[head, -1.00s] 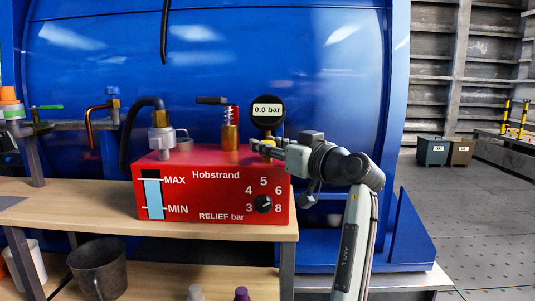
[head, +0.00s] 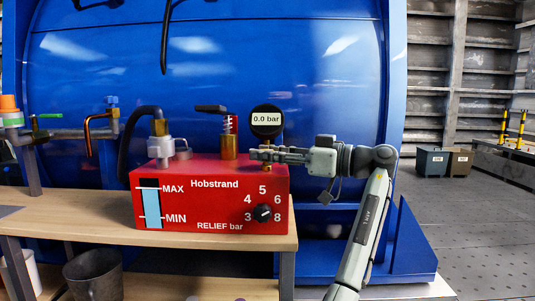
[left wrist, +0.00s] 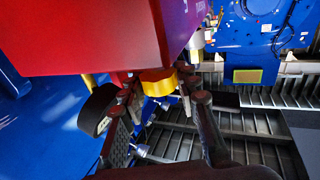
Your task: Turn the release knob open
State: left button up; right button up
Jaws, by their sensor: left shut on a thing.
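The red Hobstrand unit (head: 210,205) sits on the wooden bench. A yellow knob (left wrist: 158,82), which I take for the release knob, sits at the edge of the red housing in the left wrist view. My left gripper (left wrist: 155,100) has its two fingers on either side of this knob and is shut on it. In the head view the left gripper (head: 258,155) lies nearly level over the unit's top right, just below the gauge (head: 266,121) reading 0.0 bar. Its fingers largely hide the knob there. The knob's turn angle cannot be told. My right gripper is not in view.
A brass valve with a spring and black lever (head: 228,140) stands close left of the gripper. A hose fitting (head: 160,147) is further left. A black relief dial (head: 263,213) is on the front. The large blue tank (head: 340,70) stands behind.

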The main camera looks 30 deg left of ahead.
pick_arm(q)
jog(key=shift+f, duration=0.15)
jog(key=o, duration=1.2)
jog(key=shift+a, duration=0.1)
jog(key=d, duration=0.4)
jog(key=w+d, duration=0.1)
jog(key=d, duration=0.3)
jog(key=w+d, duration=0.1)
jog(key=d, duration=0.3)
